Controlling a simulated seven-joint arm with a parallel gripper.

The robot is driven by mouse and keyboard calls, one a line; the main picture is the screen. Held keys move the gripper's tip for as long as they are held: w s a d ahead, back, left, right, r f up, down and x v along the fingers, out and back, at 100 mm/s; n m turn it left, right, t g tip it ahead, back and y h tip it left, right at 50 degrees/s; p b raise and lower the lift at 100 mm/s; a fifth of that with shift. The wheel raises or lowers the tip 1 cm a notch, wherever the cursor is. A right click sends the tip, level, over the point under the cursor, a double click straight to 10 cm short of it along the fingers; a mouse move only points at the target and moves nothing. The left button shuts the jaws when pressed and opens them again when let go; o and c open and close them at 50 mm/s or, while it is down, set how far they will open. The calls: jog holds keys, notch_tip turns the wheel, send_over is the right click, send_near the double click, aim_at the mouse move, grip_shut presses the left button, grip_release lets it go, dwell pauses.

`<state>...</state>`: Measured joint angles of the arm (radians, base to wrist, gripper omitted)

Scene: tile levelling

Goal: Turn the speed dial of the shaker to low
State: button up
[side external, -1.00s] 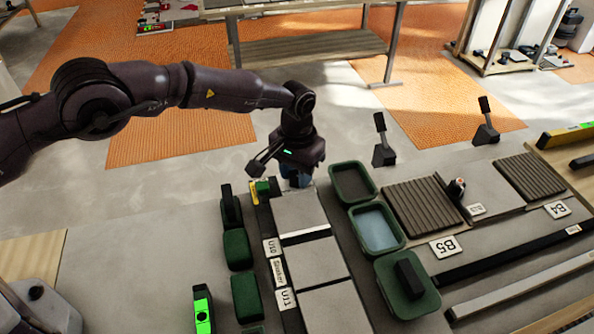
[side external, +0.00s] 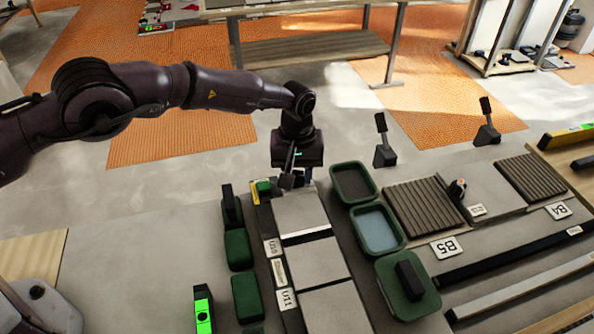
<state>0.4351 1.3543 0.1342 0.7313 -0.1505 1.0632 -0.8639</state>
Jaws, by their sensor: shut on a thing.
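My gripper (side external: 292,182) points down at the far end of the row of light grey tiles (side external: 298,212). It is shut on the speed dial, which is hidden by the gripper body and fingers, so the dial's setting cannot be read. A small label that seems to read "Shaker" (side external: 279,272) lies on the dark strip left of the tiles, between the U10 label (side external: 271,248) and the U11 label (side external: 287,299). A green block (side external: 263,186) and a yellow piece (side external: 255,195) sit just left of the gripper.
Dark green trays (side external: 334,191) stand right of the tiles, one with a black-handled tool (side external: 409,281). Green pads (side external: 238,247) and a bright green-faced device (side external: 203,315) lie left. Ribbed grey mats (side external: 424,205) and upright black-handled tools (side external: 383,150) are further right.

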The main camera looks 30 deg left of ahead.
aim_at(297, 174)
jog(key=shift+w+r, duration=0.1)
dwell(0.3)
jog(key=o, duration=0.7)
jog(key=shift+c, duration=0.2)
notch_tip(297, 174, up, 13)
